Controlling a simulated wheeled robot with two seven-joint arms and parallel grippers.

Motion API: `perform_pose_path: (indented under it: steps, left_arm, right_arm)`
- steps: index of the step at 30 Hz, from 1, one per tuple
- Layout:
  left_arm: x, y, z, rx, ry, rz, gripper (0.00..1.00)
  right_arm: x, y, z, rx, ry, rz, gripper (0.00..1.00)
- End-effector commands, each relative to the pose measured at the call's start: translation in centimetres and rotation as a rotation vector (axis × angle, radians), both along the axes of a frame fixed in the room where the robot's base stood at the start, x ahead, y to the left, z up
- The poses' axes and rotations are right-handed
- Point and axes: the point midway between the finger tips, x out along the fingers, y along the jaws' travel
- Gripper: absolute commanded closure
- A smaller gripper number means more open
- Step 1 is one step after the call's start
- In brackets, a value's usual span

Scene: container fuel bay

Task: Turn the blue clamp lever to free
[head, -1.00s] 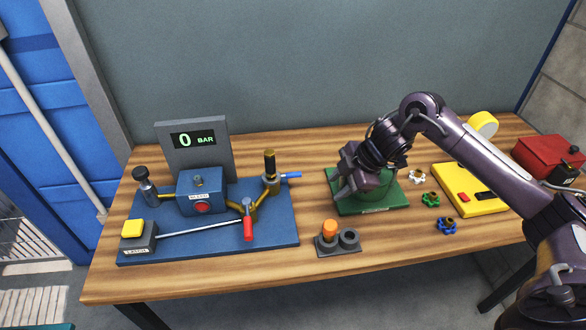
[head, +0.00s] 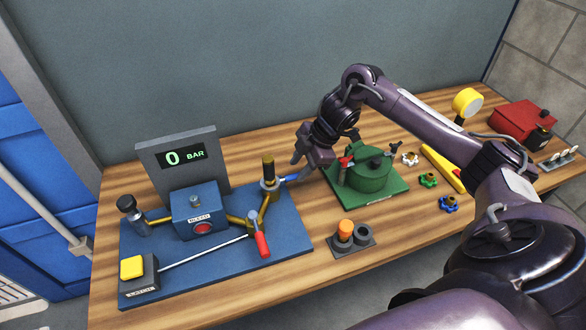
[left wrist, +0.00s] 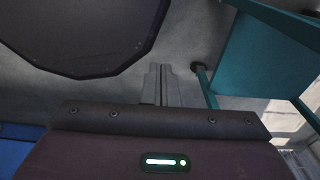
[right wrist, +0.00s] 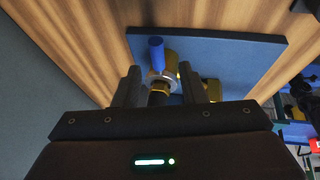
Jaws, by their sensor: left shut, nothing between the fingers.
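The blue clamp lever (head: 289,178) sticks out to the right from the brass fitting with a dark upright post (head: 268,172) on the blue board (head: 290,238). My right gripper (head: 299,164) is at the lever's outer end, pointing toward the fitting. In the right wrist view the lever (right wrist: 156,49) shows between the lines of the two spread fingers (right wrist: 158,68); whether they touch it I cannot tell. My left gripper (left wrist: 160,70) shows only in its own wrist view, with fingers together and empty, away from the board.
A gauge reading 0 BAR (head: 181,157) stands behind the blue bleed block (head: 200,212). A red-handled lever (head: 261,244) is at the board's front. The green pot (head: 370,176) stands right of my right gripper. An orange-capped holder (head: 346,232) sits in front.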

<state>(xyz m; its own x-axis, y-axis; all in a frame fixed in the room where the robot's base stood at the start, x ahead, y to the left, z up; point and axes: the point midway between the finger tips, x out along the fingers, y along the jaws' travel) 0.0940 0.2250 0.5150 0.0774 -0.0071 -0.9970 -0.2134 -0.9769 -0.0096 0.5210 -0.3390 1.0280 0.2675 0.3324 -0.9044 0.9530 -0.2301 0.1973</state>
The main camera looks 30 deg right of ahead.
Motion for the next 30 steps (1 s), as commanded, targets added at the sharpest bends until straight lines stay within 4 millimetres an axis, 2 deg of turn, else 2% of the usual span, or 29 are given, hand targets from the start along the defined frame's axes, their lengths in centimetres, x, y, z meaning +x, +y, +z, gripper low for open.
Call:
perform_pose_path:
  steps: [2,5,13,16,25,30]
  left_arm:
    - [-0.8,-0.6,0.5,-0.007,0.011,-0.003,1.0]
    - [-0.8,-0.5,0.7,-0.005,0.011,-0.004,1.0]
    - [2.2,0.6,1.0,0.007,-0.031,0.0,1.0]
    - [2.5,0.6,1.1,0.007,-0.037,0.002,1.0]
    - [1.3,0.7,0.9,0.008,-0.019,0.002,1.0]
    - [1.0,0.7,0.9,0.008,-0.015,0.002,1.0]
  right_arm:
    - [0.2,0.5,-0.9,0.002,0.003,0.0,0.62]
    - [0.6,0.8,-1.9,0.002,0.002,0.0,0.62]
    - [0.8,1.0,-2.8,-0.001,-0.001,0.0,0.62]
    - [0.8,1.0,-2.8,-0.001,0.0,0.001,0.62]
    - [0.8,1.0,-2.7,-0.001,0.0,0.001,1.0]
    - [0.8,1.0,-2.7,0.0,-0.001,0.001,1.0]
